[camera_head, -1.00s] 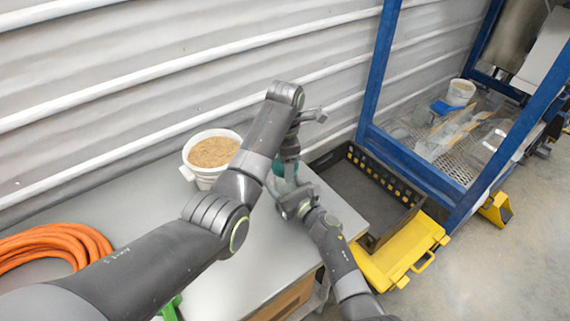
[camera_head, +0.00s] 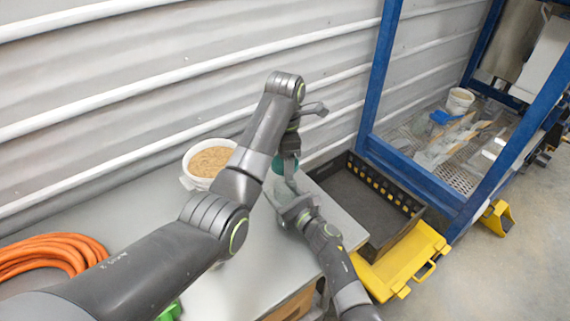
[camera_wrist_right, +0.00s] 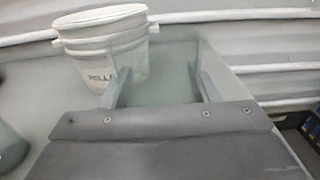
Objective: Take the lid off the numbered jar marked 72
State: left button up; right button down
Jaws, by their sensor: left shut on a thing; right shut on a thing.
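A pale see-through jar (camera_head: 285,187) stands upright near the right end of the grey table. My right gripper (camera_head: 290,200) is shut on it from the front. In the right wrist view the gripper's two fingers (camera_wrist_right: 163,88) flank a pale greenish area. A teal lid (camera_head: 277,165) shows just above the jar, at the tip of my left gripper (camera_head: 287,162). My left gripper comes down from above and is shut on the lid. The arm partly hides both, so I cannot tell whether the lid touches the jar. I cannot read the number.
A white bucket (camera_head: 188,165) of tan pellets stands behind, left of the jar; it also shows in the right wrist view (camera_wrist_right: 90,60). An orange hose (camera_head: 50,255) lies at left. A blue frame (camera_head: 415,175) stands beyond.

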jog(key=shift+c, duration=2.1)
grip_release()
jog(key=shift+s+d, duration=0.1)
jog(key=v, duration=1.1)
jog(key=shift+s+d, duration=0.2)
jog(key=shift+s, duration=0.1)
